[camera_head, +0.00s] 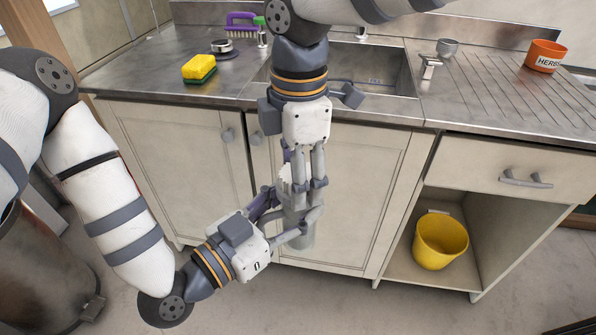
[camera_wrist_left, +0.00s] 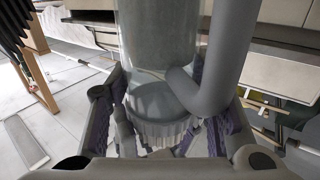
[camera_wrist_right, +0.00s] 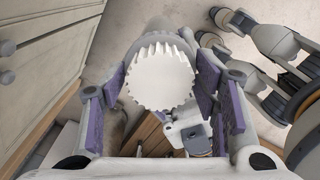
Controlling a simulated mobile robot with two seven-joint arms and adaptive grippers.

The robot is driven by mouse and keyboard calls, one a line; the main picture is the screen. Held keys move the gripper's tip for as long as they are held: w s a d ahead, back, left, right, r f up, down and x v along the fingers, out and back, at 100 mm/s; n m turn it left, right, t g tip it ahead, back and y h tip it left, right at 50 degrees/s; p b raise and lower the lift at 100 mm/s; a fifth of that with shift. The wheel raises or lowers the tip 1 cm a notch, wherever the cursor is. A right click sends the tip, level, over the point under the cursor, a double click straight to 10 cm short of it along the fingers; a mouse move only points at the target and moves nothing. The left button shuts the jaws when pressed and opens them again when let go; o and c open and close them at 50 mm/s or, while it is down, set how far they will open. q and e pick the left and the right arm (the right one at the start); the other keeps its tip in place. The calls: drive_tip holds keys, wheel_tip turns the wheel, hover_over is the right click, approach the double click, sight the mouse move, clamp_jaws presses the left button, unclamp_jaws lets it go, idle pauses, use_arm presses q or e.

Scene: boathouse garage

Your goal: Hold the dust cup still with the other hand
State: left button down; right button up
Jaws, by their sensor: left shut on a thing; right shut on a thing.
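The dust cup (camera_head: 302,238) is a grey see-through cylinder held in the air before the cabinet doors. It has a white ribbed cap (camera_wrist_right: 160,78). My left gripper (camera_head: 288,212) comes from the lower left and is shut on the cup. In the left wrist view, the clear cup wall (camera_wrist_left: 155,45) and a ribbed rim (camera_wrist_left: 157,132) show between its purple pads, with a curved grey tube in front. My right gripper (camera_head: 303,182) points down from above and is shut on the ribbed cap. The fingers partly hide the cup in the head view.
The steel counter with a sink (camera_head: 372,68) stands behind. On it are a yellow-green sponge (camera_head: 199,69), a purple brush (camera_head: 242,28) and an orange herbs pot (camera_head: 545,56). A yellow bucket (camera_head: 440,243) is in the open cabinet at right. Cabinet doors are close behind the grippers.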

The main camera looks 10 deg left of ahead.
drive_tip(key=shift+a+r, duration=0.15)
drive_tip(key=shift+r, duration=1)
drive_tip(key=shift+d+r, duration=0.2)
drive_tip(key=shift+r, duration=1.75)
